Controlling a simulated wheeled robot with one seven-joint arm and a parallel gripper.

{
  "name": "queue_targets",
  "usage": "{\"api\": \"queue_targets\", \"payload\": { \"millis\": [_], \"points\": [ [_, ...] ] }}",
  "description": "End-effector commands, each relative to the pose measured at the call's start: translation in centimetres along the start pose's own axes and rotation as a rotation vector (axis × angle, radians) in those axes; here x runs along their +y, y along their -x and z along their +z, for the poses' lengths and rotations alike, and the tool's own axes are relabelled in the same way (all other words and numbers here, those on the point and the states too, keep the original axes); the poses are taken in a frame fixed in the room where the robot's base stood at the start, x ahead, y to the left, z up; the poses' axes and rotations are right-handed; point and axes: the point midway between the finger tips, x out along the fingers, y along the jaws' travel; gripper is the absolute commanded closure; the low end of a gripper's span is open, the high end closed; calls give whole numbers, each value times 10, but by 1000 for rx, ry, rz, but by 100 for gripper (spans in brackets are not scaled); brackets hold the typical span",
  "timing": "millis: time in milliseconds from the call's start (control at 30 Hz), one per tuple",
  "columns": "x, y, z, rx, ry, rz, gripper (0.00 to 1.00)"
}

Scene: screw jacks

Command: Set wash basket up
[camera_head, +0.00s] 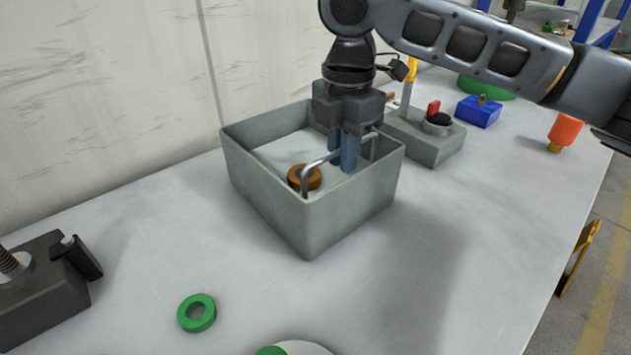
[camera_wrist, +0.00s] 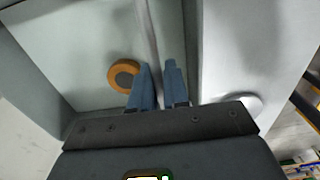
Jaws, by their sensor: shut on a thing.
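The wash basket is a grey, square, open-topped box (camera_head: 345,213), upright at the middle of the bench in the head view. A grey bar handle (camera_head: 322,159) runs along its near right wall. The basket's inside floor also shows in the wrist view (camera_wrist: 70,45). My gripper (camera_head: 344,166) points down at that wall, with its blue fingers closed on the handle. The fingers also show in the wrist view (camera_wrist: 160,82), close together with a narrow gap. An orange-brown ring (camera_head: 304,177) lies inside the basket. I cannot tell whether the basket is lifted off the bench.
A grey block with a red part (camera_head: 430,137) stands close behind the basket. A blue block (camera_head: 478,111) and an orange-handled tool (camera_head: 565,132) are farther right. A dark vise-like fixture (camera_head: 45,290) and a green ring (camera_head: 197,313) are at the front left.

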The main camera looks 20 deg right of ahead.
Motion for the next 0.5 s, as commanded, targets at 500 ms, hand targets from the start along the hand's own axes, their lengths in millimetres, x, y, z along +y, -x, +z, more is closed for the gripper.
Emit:
{"api": "queue_targets", "payload": {
  "millis": [500],
  "points": [
    [2,21,0,-1,0,11,100]
  ]
}}
